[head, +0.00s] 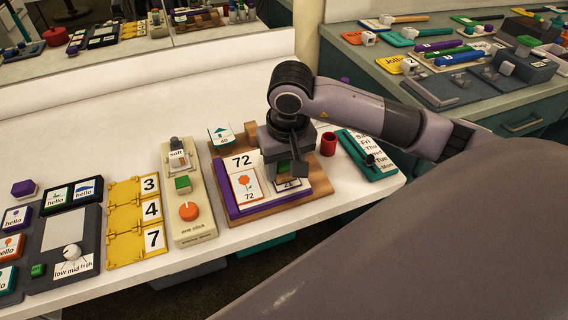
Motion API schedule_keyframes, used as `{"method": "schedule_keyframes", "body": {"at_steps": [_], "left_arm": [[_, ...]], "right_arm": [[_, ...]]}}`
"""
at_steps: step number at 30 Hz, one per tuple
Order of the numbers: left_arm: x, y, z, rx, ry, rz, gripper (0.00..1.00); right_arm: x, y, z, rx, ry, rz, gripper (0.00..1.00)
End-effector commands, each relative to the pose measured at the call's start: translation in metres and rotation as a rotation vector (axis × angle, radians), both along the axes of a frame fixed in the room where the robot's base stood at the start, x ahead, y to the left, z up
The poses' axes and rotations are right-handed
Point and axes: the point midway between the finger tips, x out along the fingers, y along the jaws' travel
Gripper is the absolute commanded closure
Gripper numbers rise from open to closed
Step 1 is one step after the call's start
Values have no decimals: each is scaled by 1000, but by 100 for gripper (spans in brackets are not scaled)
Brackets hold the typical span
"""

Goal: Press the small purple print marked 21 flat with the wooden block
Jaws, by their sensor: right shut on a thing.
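My right gripper (285,168) points down over the right half of a purple-edged board (234,208) on a wooden base. It is shut on a small block, probably the wooden block, which is mostly hidden by the jaws; a dark green patch shows between them. Just below it lies a small print (290,185), partly covered, whose number I cannot read surely. I cannot tell whether the block touches it. Left of it on the board is a print with an orange flower marked 72 (246,188). My left gripper is not in view.
A card marked 40 (222,136) stands behind the board. A red cup (328,144) and a teal day-list board (366,155) are to the right. A beige panel with an orange knob (189,211) and yellow number flaps (137,222) are left. The rear white tabletop is clear.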

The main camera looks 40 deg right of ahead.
Motion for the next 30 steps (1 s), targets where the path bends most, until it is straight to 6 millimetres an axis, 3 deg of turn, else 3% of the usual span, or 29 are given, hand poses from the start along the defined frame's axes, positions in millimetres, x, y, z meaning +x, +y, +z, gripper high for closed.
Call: {"method": "schedule_keyframes", "body": {"at_steps": [15,30], "left_arm": [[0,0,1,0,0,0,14],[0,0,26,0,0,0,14]], "right_arm": [[-2,0,-3,-2,11,1,78],[-6,1,38,-1,3,1,78]]}}
